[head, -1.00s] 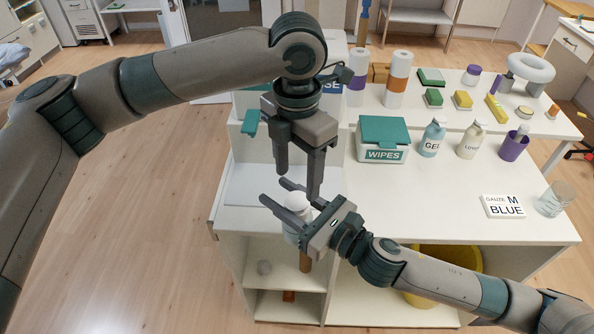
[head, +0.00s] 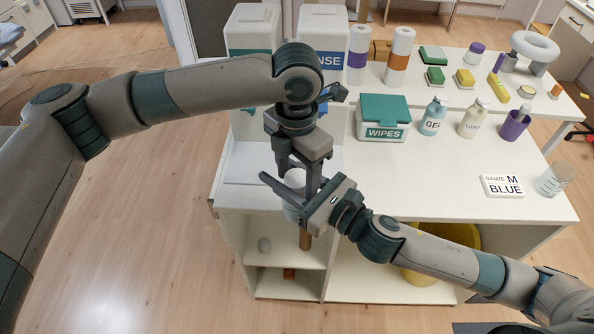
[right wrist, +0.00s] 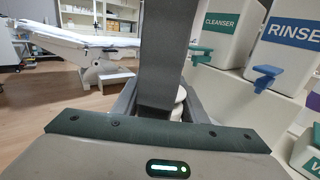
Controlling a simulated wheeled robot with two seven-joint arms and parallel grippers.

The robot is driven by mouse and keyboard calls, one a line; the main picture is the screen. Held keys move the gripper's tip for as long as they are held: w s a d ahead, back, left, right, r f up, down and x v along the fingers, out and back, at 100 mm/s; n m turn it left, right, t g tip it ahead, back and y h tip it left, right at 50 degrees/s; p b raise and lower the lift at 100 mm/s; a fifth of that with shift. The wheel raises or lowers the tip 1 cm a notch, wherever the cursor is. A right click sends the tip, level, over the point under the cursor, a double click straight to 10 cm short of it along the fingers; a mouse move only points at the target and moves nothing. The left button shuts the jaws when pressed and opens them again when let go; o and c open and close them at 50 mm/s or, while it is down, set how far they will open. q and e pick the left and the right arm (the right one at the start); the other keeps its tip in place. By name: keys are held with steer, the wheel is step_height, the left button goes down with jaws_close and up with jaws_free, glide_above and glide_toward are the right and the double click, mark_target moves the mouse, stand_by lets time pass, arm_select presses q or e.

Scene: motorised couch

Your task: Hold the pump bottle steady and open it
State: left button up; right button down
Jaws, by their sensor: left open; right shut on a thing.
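The white pump bottle (head: 291,213) is at the front left edge of the counter in the head view, mostly covered by my grippers. A slice of it shows behind a dark finger in the right wrist view (right wrist: 178,113). My right gripper (head: 284,186) comes in from the right and is shut on the bottle's side. My left gripper (head: 301,186) points down from above, open, its fingers around or beside the bottle's top; whether they touch it is hidden. The pump top is not clear.
Behind stand the CLEANSER dispenser (right wrist: 219,32) and the RINSE dispenser (head: 322,38). A WIPES box (head: 384,118), a GEL bottle (head: 433,116) and a GAUZE box (head: 503,186) are to the right. Open shelves (head: 285,258) lie below; the counter's middle front is clear.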

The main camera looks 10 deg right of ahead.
arm_select(q)
steer(key=c, duration=1.1)
steer(key=shift+n, duration=1.7)
steer(key=shift+c, duration=0.3)
steer(key=o, duration=1.2)
steer(key=shift+r, duration=0.15)
steer(key=shift+r, duration=2.15)
